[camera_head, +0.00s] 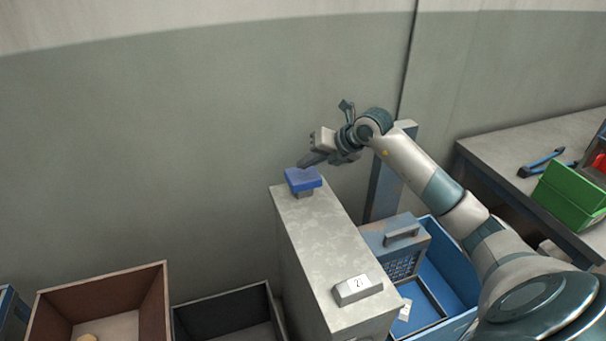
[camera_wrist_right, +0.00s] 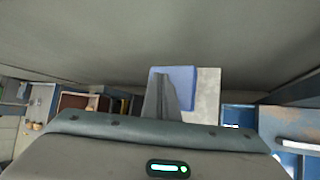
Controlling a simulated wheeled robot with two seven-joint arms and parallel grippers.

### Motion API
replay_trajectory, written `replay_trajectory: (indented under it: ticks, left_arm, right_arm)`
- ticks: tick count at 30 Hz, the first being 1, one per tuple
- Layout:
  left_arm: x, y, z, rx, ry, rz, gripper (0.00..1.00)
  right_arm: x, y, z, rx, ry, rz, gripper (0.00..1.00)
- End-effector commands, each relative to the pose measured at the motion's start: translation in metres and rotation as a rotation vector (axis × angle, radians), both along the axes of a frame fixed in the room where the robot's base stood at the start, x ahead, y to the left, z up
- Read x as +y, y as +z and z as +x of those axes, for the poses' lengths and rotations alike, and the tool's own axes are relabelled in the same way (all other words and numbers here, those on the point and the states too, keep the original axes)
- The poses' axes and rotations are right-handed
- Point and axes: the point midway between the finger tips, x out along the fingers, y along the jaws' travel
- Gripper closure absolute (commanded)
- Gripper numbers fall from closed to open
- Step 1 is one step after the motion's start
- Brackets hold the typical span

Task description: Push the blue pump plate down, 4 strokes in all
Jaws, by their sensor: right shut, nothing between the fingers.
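The blue pump plate (camera_head: 303,179) sits on a short grey stem at the far end of the tall grey cabinet top (camera_head: 325,253). The plate stands clear above the cabinet top. My right gripper (camera_head: 305,164) is shut and empty, its fingertips just above the plate's far edge; I cannot tell whether they touch it. In the right wrist view the shut fingers (camera_wrist_right: 160,98) overlap the blue plate (camera_wrist_right: 183,75), with the pale cabinet top (camera_wrist_right: 207,97) beside it. A small block marked with a number (camera_head: 357,289) sits at the cabinet's near end. My left gripper is out of view.
A brown bin (camera_head: 160,305) and a dark bin (camera_head: 225,297) stand left of the cabinet. A blue bin (camera_head: 462,308) with a blue-grey handled box (camera_head: 398,243) stands right. A workbench (camera_head: 520,150) holds a green bin (camera_head: 570,195). A wall rises behind.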

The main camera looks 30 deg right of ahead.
Motion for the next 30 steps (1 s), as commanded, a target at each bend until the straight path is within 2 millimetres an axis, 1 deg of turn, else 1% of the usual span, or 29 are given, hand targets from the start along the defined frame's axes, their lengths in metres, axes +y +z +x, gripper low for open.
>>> replay_trajectory:
  ticks: [4, 11, 25, 30]
  left_arm:
    - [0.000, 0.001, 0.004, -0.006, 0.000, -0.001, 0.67]
    - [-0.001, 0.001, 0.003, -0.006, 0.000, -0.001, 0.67]
    - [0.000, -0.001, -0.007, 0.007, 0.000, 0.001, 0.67]
    - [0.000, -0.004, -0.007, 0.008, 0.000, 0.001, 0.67]
  right_arm:
    - [0.000, 0.000, 0.000, 0.000, 0.000, 0.000, 1.00]
    - [0.000, 0.000, 0.000, 0.000, 0.000, 0.000, 1.00]
    - [0.000, 0.000, 0.000, 0.000, 0.000, 0.000, 1.00]
    - [0.000, -0.004, 0.000, 0.000, 0.000, 0.000, 1.00]
